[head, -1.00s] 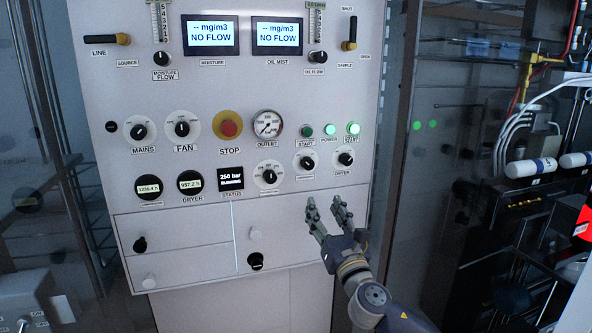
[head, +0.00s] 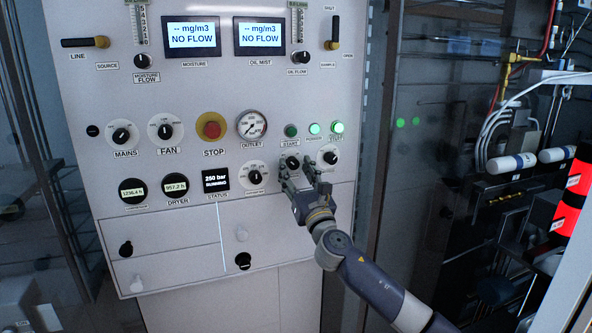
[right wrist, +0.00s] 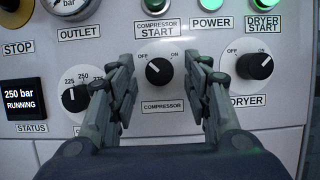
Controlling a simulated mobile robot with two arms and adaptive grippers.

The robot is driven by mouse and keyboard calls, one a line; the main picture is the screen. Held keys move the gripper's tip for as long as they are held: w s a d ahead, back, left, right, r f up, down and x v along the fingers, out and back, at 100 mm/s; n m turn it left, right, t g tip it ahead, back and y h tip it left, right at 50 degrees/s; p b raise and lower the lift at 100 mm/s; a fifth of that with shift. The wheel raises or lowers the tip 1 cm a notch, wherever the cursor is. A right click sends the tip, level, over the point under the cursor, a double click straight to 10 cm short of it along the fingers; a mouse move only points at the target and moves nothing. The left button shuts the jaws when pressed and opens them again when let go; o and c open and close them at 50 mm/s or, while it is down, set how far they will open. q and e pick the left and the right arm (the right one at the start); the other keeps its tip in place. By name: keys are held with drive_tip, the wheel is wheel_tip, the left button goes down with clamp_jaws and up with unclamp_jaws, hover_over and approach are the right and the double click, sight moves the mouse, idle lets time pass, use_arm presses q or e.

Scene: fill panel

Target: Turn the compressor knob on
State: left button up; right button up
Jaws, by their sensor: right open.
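The compressor knob (right wrist: 159,72) is black on a round white dial marked OFF and ON, above a COMPRESSOR label. In the right wrist view its white pointer line is toward the OFF side. My right gripper (right wrist: 162,98) is open, with one finger on each side of the knob; whether the fingers touch it I cannot tell. In the head view the right gripper (head: 304,172) is at the panel, and the knob (head: 292,163) shows just behind its fingertips. My left gripper is not in view.
The dryer knob (right wrist: 255,66) is close to the right finger, and the pressure selector knob (right wrist: 74,98) is close to the left finger. Green lamps (head: 314,128) sit above. The red stop button (head: 212,130) is farther left on the panel.

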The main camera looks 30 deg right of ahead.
drive_tip(key=shift+w, duration=0.2)
drive_tip(key=shift+r, duration=0.1)
drive_tip(key=c, duration=1.1)
drive_tip(key=shift+o, duration=0.2)
